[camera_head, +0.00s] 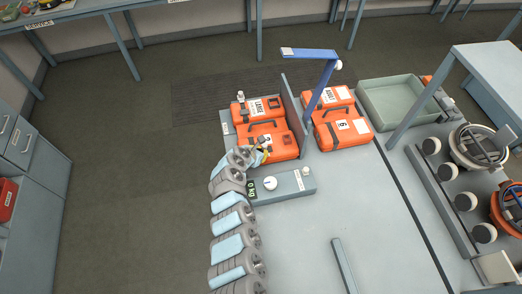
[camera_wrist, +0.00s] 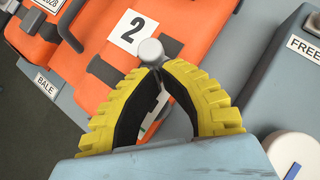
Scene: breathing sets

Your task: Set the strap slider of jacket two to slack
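Jacket two (camera_head: 284,151) is an orange pack lying flat at the front left of the group of packs. In the wrist view the jacket (camera_wrist: 205,25) fills the upper middle, with a white "2" label (camera_wrist: 132,32) and black strap pieces. A pale grey round knob (camera_wrist: 150,50), apparently the strap slider, stands beside the label. My gripper (camera_wrist: 155,68) has yellow and black fingers, with the tips together at the knob and seemingly closed on it. The knob's lower part is hidden by the fingertips. In the head view my gripper (camera_head: 264,152) is over the jacket's front left part.
A grey box (camera_head: 300,186) with a white dial (camera_head: 270,183) stands just in front of the jacket. A grey upright panel (camera_head: 293,108) and blue post (camera_head: 322,85) rise to its right. Other orange packs (camera_head: 330,95) lie around. A green tray (camera_head: 392,101) is farther right.

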